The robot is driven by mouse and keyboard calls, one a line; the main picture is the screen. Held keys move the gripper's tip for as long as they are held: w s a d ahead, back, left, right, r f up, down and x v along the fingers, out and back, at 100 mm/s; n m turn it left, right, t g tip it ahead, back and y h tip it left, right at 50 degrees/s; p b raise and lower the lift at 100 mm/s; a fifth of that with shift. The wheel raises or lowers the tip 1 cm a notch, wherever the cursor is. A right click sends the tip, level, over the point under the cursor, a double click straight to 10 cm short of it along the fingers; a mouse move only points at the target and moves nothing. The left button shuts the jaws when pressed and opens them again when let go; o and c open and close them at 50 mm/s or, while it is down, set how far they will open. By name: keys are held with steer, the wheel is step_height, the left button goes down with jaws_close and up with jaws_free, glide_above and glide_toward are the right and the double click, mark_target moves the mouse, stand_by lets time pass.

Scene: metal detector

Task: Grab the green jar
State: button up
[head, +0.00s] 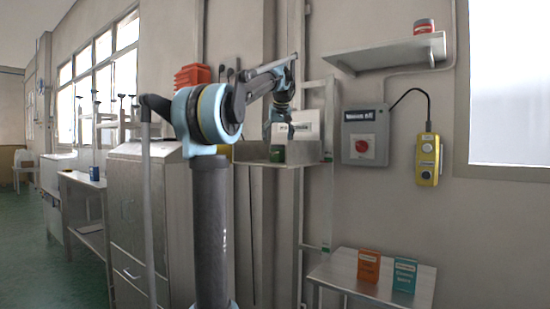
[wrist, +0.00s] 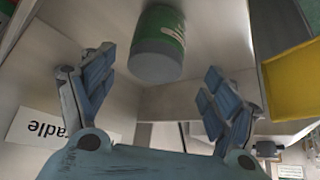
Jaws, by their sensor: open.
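The green jar (wrist: 160,42) has a green side and a grey end face. In the wrist view it is at the top middle, beyond and between the two fingers. In the head view the green jar (head: 277,154) sits on a small wall shelf (head: 262,163), just below the fingers. My gripper (wrist: 150,90) has its two blue fingers spread wide, with nothing between the tips. In the head view my gripper (head: 278,132) points down above the jar. I cannot tell the exact gap between fingertips and jar.
A white label card (wrist: 42,140) and a yellow bin (wrist: 290,80) flank the jar in the wrist view. A grey control box (head: 365,137) is on the wall to the right. An orange box (head: 368,266) and a teal box (head: 404,275) stand on a lower metal table (head: 335,272).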

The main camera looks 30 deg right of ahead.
mark_target(277, 149)
steer(key=shift+s+x, duration=0.1)
steer(key=shift+x, duration=1.4)
steer(key=shift+s+x, duration=0.15)
steer(key=shift+x, duration=1.35)
steer(key=shift+d+f, duration=0.1)
steer(key=shift+d, duration=0.05)
steer(key=c, duration=1.3)
